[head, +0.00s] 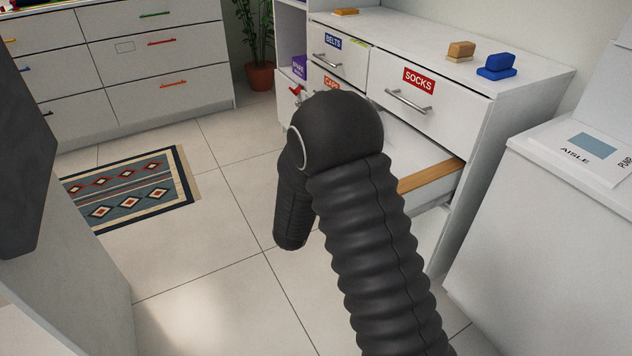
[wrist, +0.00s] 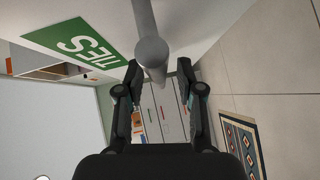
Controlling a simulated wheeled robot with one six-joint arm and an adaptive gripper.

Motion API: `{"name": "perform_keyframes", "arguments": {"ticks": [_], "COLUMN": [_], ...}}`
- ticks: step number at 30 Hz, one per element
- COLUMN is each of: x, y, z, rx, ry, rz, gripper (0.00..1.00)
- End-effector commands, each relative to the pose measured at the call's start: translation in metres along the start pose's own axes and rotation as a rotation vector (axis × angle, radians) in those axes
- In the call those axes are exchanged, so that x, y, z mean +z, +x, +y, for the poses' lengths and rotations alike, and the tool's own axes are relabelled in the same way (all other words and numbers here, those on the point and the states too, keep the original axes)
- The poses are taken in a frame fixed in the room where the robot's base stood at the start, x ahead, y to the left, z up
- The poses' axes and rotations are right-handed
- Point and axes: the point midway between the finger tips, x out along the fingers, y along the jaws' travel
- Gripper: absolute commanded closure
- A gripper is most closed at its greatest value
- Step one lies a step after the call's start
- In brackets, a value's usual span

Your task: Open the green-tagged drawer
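The green tag reading TIES (wrist: 82,45) shows upside down at the upper left of the wrist view, on a white drawer front. A grey bar handle (wrist: 147,30) comes down from the top of that view, its near end between my fingers. My gripper (wrist: 157,78) is open, with a finger on each side of the handle; I cannot tell whether either touches it. In the head view my arm hides the gripper and the green tag.
Blue (head: 496,66) and tan (head: 460,51) blocks sit on the dresser top. A patterned rug (head: 130,190), a potted plant (head: 259,75) and another dresser are at left. Floor between is clear.

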Motion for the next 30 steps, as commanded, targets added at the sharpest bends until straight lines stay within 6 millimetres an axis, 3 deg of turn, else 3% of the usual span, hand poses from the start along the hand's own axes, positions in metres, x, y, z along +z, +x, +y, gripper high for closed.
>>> {"name": "perform_keyframes", "arguments": {"ticks": [8, 21, 30], "x": [-0.002, -0.003, -0.002], "y": [-0.018, -0.100, -0.120], "z": [0.000, 0.000, 0.000], "rx": [-0.002, -0.001, 0.000], "ry": [-0.001, -0.001, -0.001], "rz": [0.003, 0.006, 0.002], "gripper": [0.63, 0.63, 0.63]}}
